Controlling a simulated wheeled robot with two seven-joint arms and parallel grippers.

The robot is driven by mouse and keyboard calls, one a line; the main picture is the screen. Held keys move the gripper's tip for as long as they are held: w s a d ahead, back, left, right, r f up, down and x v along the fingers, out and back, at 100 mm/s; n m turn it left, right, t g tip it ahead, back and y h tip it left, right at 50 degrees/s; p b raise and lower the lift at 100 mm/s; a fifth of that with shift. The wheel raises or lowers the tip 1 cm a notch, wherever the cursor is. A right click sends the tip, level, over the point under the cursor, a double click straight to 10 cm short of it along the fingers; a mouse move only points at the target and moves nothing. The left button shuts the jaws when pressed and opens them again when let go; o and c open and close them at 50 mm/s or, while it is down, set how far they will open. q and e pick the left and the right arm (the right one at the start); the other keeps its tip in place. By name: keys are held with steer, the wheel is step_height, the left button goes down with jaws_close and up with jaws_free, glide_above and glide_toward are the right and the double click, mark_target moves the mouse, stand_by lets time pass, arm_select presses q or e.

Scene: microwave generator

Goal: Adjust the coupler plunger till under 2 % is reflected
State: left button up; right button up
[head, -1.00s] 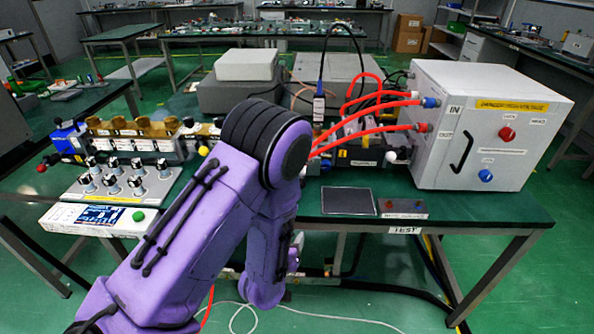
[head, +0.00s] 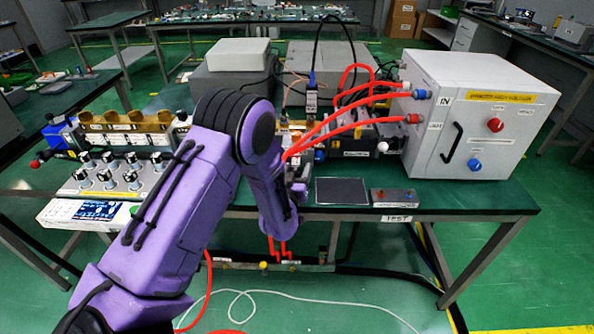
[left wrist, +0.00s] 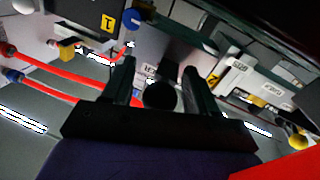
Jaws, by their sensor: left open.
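My left gripper (left wrist: 158,85) shows in the left wrist view with two dark fingers apart. A dark round shape (left wrist: 160,96) lies between them in the picture; I cannot tell whether it is the coupler plunger or whether anything touches it. In the head view my purple left arm hides the fingers and part of the bench hardware. A blue knob (head: 319,155) and a white ball knob (head: 383,147) show right of the arm; the blue knob also shows in the left wrist view (left wrist: 131,18). The screen (head: 93,210) at the left is too small to read. My right gripper is out of view.
A grey cabinet (head: 480,115) with red hoses (head: 345,118) stands at the right. A knob panel (head: 112,172) and a brass-topped row (head: 125,122) are at the left. A black pad (head: 341,191) and a small two-button box (head: 394,196) lie near the front edge.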

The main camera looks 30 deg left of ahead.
arm_select(q)
jaws_close()
steer(key=shift+d+v, duration=0.2)
steer(key=shift+v, duration=0.9)
jaws_free()
steer(key=shift+w, duration=0.1)
steer(key=b+v, duration=0.2)
steer(key=v, duration=0.8)
steer(key=shift+s, duration=0.25)
steer(key=shift+d, duration=0.15)
